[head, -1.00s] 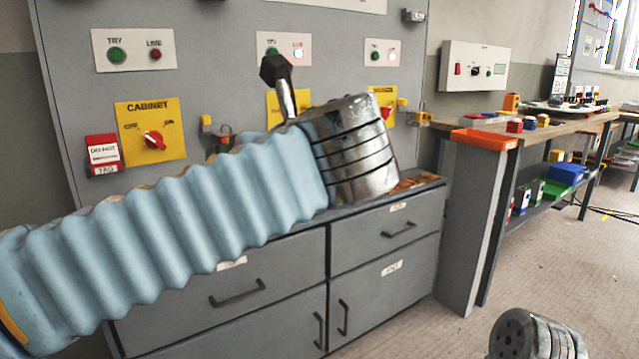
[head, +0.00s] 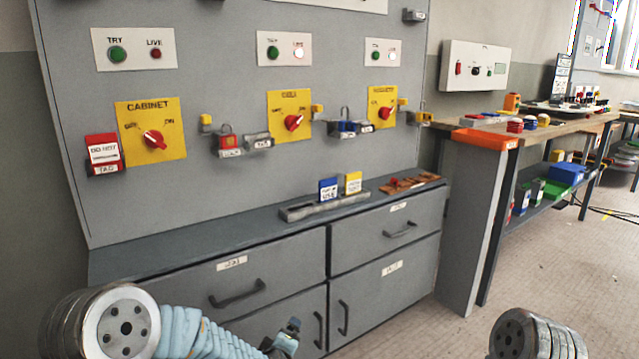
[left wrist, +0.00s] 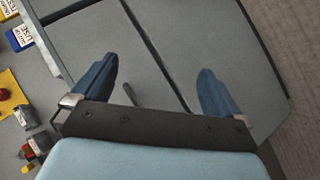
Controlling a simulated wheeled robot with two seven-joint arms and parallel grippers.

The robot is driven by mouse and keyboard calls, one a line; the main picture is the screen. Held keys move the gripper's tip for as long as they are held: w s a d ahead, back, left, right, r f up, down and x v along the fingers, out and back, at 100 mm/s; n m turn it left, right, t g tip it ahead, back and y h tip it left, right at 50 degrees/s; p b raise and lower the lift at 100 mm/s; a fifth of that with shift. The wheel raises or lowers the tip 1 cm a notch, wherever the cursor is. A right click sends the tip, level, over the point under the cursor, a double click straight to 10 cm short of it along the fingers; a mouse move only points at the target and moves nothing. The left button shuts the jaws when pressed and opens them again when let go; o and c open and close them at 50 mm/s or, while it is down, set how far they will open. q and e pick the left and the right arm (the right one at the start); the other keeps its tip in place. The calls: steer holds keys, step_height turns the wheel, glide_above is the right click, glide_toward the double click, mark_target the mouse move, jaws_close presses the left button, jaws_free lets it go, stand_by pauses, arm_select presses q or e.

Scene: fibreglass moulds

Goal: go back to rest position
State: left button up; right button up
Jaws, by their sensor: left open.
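My left gripper (head: 285,338) is low at the bottom of the head view, in front of the grey cabinet's lower doors. In the left wrist view its two blue fingers are spread wide, and the space between the fingers (left wrist: 158,75) is empty. The grey cabinet (head: 270,260) fills the view beyond the fingers, apart from them as far as I can tell. My right gripper is not in view; only a metal joint of mine shows at the bottom right of the head view.
Above the counter (head: 170,248) is a panel with yellow switch plates (head: 150,131), red knobs and small lock holders (head: 240,143). A tray (head: 325,206) with blue and yellow tags stands on the counter. A workbench (head: 560,130) is at the right. The floor (head: 560,235) between is clear.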

arm_select(q)
steer(key=s+a+f+m+g+h, duration=0.15)
steer(key=s+f+m+g, duration=0.25)
steer(key=s+f, duration=0.6)
steer(key=s+f+m+g+h, duration=0.1)
steer(key=s+f+m+g, duration=0.2)
steer(key=s+f, duration=0.3)
steer(key=s+f+m+g+h, duration=0.1)
steer(key=s+f+m+g, duration=0.2)
steer(key=s, duration=1.1)
step_height(320, 180, down, 4)
steer(key=shift+a+r+g, duration=0.1)
steer(key=shift+a+g, duration=0.3)
steer(key=shift+g, duration=0.4)
steer(key=shift+h, duration=0.25)
steer(key=shift+c, duration=0.2)
